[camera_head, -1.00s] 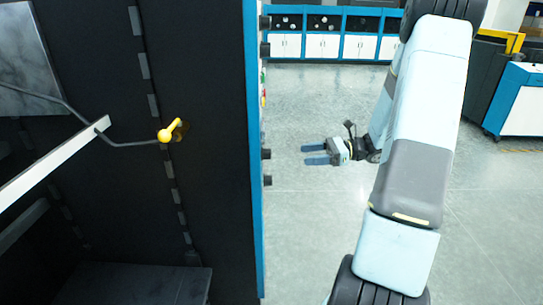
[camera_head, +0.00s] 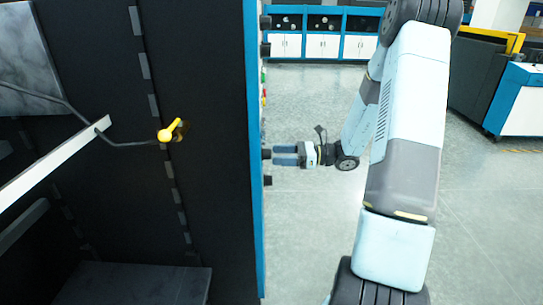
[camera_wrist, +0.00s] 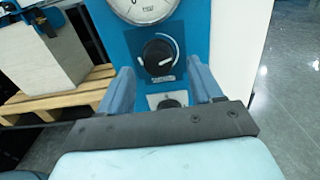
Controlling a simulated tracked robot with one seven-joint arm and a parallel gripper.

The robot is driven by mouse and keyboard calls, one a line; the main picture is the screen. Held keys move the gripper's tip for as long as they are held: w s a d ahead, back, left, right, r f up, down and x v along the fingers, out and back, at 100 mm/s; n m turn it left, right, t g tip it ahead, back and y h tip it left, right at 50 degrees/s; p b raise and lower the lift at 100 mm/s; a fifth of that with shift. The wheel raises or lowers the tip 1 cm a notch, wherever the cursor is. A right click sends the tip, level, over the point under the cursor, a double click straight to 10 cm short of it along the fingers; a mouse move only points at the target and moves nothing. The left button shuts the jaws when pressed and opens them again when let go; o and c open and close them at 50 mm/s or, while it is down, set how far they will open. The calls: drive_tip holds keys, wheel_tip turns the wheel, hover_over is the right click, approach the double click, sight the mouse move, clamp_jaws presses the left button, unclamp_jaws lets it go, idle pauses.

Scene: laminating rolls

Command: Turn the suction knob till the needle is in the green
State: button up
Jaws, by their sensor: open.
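The suction knob (camera_wrist: 159,57) is black and round with a white pointer mark, on the blue panel (camera_wrist: 196,30) below a white gauge in the wrist view. The gauge (camera_wrist: 143,8) is cut off by the top edge, and I cannot see its needle or a green zone. My gripper (camera_wrist: 157,85) is open, with one blue finger on each side of the knob in this view. In the head view my gripper (camera_head: 273,155) points left at the panel's edge, its fingertips at or very near a dark knob (camera_head: 266,154). I cannot tell whether they touch it.
A second black knob (camera_wrist: 169,103) sits lower on the panel, partly hidden by my gripper. In the head view another dark knob (camera_head: 267,181) sticks out just below. A tall black machine (camera_head: 205,80) fills the left. The floor (camera_head: 310,230) right of it is clear.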

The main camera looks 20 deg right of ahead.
sight(267, 154)
drive_tip(key=shift+x, duration=1.4)
drive_tip(key=c, duration=1)
